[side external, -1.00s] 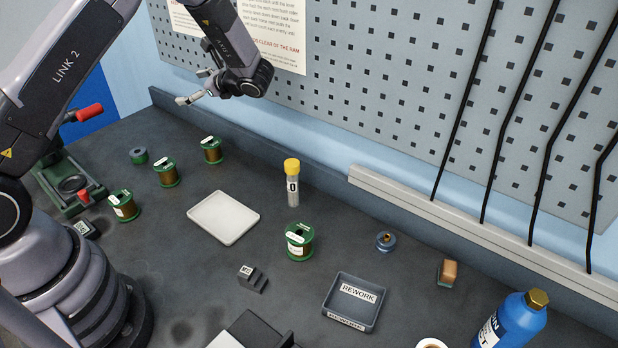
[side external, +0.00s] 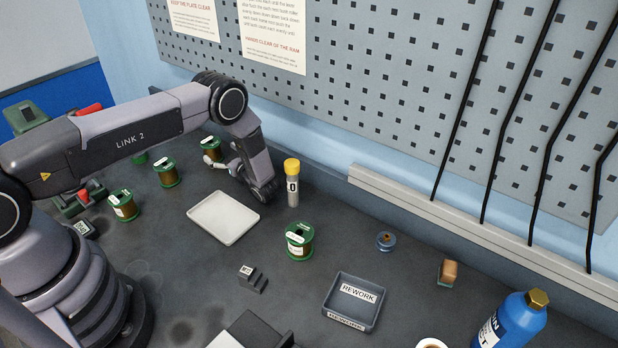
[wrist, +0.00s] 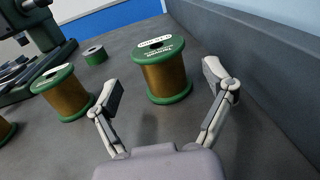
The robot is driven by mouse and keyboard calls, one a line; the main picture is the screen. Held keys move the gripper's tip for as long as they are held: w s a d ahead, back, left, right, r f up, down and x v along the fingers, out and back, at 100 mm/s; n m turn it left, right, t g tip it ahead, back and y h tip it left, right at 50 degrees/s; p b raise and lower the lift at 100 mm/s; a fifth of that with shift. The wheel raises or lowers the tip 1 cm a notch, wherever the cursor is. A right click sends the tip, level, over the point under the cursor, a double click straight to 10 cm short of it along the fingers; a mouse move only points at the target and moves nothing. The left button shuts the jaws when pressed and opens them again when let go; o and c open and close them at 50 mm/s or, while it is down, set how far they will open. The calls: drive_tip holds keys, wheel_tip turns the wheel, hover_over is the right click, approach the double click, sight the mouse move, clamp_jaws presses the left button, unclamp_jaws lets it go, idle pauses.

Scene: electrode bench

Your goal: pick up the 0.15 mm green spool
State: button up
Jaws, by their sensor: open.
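Several green-flanged spools of copper-coloured wire stand upright on the dark bench; I cannot read which is marked 0.15 mm. The back one (side external: 209,152) is partly behind my gripper (side external: 216,163) in the side view. In the wrist view this spool (wrist: 165,76) stands just beyond and between my spread fingertips, its white top label upside down. My gripper (wrist: 166,88) is open and empty, low over the bench. A second spool (wrist: 67,93) stands just left of my left finger. Others are the left spool (side external: 123,206) and the front spool (side external: 299,243).
A low green-and-dark reel (wrist: 95,54) stands behind. The back ledge (wrist: 245,52) runs close along the right. A green press (wrist: 40,40) stands far left.

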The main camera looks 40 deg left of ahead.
sight(216, 150)
drive_tip(key=a, duration=0.5)
drive_tip(key=shift+w+f, duration=0.3)
drive_tip(key=c, duration=1.3)
